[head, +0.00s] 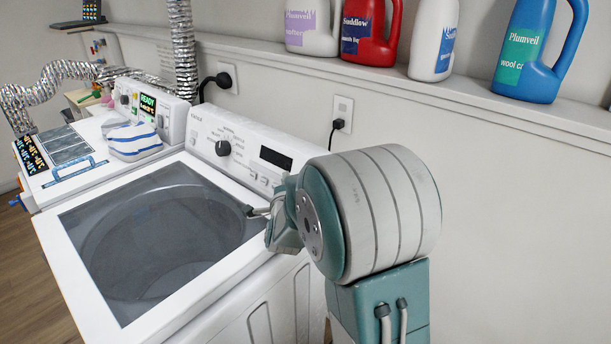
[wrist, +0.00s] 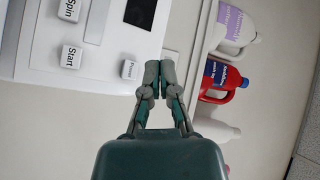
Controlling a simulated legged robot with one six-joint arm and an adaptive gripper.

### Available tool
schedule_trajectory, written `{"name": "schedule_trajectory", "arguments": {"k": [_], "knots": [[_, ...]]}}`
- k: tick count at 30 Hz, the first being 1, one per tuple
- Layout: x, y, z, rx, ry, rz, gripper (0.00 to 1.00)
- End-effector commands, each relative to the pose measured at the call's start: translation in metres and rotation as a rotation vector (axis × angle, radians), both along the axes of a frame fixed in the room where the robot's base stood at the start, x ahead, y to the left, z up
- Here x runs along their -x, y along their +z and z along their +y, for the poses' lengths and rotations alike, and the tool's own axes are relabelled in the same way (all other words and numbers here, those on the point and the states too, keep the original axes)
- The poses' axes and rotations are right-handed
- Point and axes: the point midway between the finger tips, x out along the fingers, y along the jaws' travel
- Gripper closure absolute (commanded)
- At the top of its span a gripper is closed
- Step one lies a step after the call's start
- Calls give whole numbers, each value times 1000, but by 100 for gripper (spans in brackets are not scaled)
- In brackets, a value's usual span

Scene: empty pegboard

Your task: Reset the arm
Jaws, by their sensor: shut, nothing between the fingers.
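My arm reaches in from the lower right in the head view, and its big grey and teal joint covers part of the wall and washer. My gripper (head: 252,211) shows small beyond that joint, over the right side of the washer's top. In the wrist view my gripper (wrist: 160,74) points up the picture with its two fingers together and nothing between them. The white washer (head: 52,262) stands below, its dark glass lid (head: 165,235) closed. Its control panel (wrist: 105,65) shows left of the fingertips, with "Start" and "Spin" buttons.
A wall shelf (head: 440,88) holds a red bottle (head: 371,32), a blue bottle (head: 530,50) and white ones. A second machine with a "READY" display (head: 147,104) and a striped cloth (head: 135,140) stands at left. Foil ducts (head: 183,50) run behind. Bare floor shows lower left.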

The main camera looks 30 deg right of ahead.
Motion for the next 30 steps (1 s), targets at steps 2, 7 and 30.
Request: {"name": "schedule_trajectory", "arguments": {"k": [2, 7, 30], "knots": [[1, 1, 3, 0, 1, 0, 100], [1, 1, 2, 0, 1, 0, 100], [80, 40, 96, 280, 408, 508, 100]]}}
